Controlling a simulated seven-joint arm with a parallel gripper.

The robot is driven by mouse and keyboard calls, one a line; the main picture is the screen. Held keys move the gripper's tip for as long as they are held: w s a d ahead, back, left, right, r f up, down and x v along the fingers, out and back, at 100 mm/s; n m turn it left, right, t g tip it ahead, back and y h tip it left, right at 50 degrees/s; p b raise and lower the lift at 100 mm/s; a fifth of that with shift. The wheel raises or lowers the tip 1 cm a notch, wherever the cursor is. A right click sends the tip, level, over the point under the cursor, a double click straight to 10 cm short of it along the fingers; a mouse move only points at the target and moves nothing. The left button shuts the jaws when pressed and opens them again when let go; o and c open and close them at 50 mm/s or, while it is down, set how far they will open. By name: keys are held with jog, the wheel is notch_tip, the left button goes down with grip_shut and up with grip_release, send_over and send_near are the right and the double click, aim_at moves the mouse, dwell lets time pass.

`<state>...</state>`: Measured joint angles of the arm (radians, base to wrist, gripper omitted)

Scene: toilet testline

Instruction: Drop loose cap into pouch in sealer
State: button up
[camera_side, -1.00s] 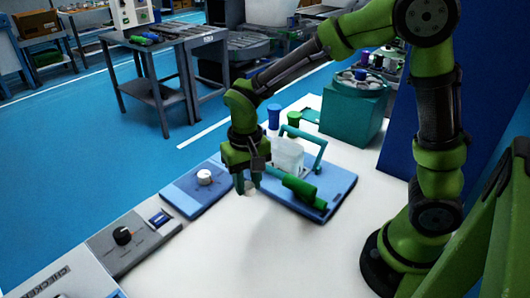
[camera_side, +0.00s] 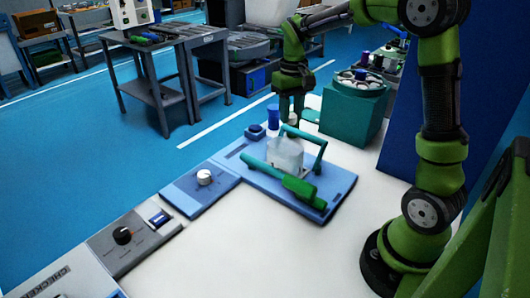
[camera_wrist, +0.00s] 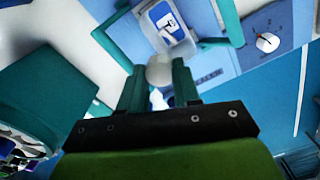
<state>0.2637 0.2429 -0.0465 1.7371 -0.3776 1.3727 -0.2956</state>
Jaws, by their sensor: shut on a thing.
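My gripper (camera_side: 291,108) hangs above the back of the blue sealer, its fingers pointing down. It is shut on a small white cap (camera_side: 292,118). In the wrist view the cap (camera_wrist: 160,70) sits between the two teal fingertips (camera_wrist: 158,82). The clear, whitish pouch (camera_side: 285,155) stands upright in the sealer (camera_side: 315,205), in front of and below the cap in the side view. The cap is apart from the pouch.
A green arched handle (camera_side: 318,148) rises beside the pouch, and a green-gripped bar (camera_side: 298,188) lies in front. A blue cylinder (camera_side: 273,116) stands behind. A teal stand with a round carousel (camera_side: 355,110) is at the right. The white tabletop (camera_side: 240,250) in front is clear.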

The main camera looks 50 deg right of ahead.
aim_at(291, 115)
jog(key=shift+f, duration=2.2)
jog(key=o, duration=1.1)
jog(key=shift+r, duration=0.1)
notch_tip(291, 115, up, 17)
jog(key=shift+f, duration=0.15)
